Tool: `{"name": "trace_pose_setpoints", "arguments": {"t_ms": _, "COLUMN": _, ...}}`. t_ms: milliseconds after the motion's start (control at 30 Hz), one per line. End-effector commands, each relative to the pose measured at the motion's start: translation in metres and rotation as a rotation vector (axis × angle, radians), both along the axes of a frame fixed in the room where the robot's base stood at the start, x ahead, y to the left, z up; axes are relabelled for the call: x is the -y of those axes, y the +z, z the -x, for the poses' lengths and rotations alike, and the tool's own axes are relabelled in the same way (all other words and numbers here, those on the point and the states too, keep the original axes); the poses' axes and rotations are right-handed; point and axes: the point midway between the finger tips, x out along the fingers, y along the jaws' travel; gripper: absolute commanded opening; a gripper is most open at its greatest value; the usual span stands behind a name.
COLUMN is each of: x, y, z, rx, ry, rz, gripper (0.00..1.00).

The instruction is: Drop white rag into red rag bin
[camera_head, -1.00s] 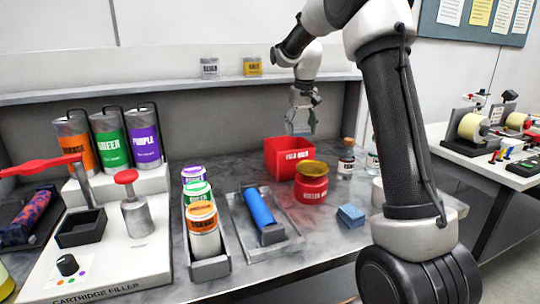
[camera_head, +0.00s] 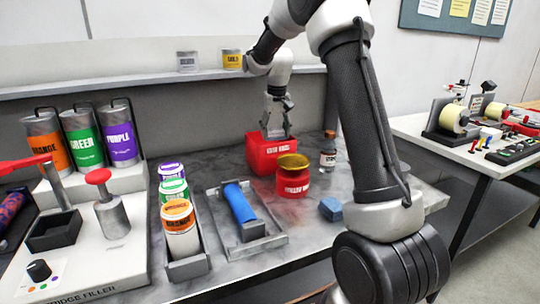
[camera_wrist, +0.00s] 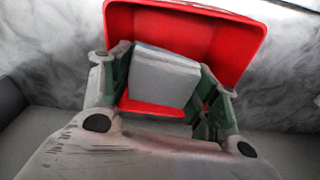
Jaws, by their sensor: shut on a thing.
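The red rag bin (camera_head: 262,157) stands on the bench behind a red jar. In the wrist view the bin (camera_wrist: 238,45) opens below my gripper. My gripper (camera_head: 276,134) is at the bin's mouth, pointing down, with its fingertips close to the rim. In the wrist view my gripper (camera_wrist: 165,86) is shut on the folded white rag (camera_wrist: 163,78), which looks pale grey and lies over the bin's opening. The rag cannot be made out in the head view. How deep it sits in the bin is unclear.
A red jar with a gold funnel-like top (camera_head: 293,177) stands close in front of the bin. A blue block (camera_head: 331,208), a small bottle (camera_head: 328,152) and a tray with a blue roller (camera_head: 240,206) are nearby. A shelf (camera_head: 150,82) runs behind.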

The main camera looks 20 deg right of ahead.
Motion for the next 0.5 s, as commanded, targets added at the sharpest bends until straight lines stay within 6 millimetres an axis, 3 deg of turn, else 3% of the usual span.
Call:
{"name": "trace_pose_setpoints", "arguments": {"t_ms": 100, "x": 0.0000, "y": 0.0002, "z": -0.0001, "rx": 0.000, "ry": 0.000, "rz": 0.000, "gripper": 0.41}}
{"name": "trace_pose_setpoints", "arguments": {"t_ms": 133, "x": 0.0000, "y": 0.0003, "z": -0.0001, "rx": 0.000, "ry": 0.000, "rz": 0.000, "gripper": 0.64}}
{"name": "trace_pose_setpoints", "arguments": {"t_ms": 267, "x": 0.0000, "y": 0.0004, "z": -0.0001, "rx": 0.000, "ry": 0.000, "rz": 0.000, "gripper": 0.85}}
{"name": "trace_pose_setpoints", "arguments": {"t_ms": 500, "x": 0.0000, "y": 0.0005, "z": 0.0000, "rx": 0.000, "ry": 0.000, "rz": 0.000, "gripper": 0.85}}
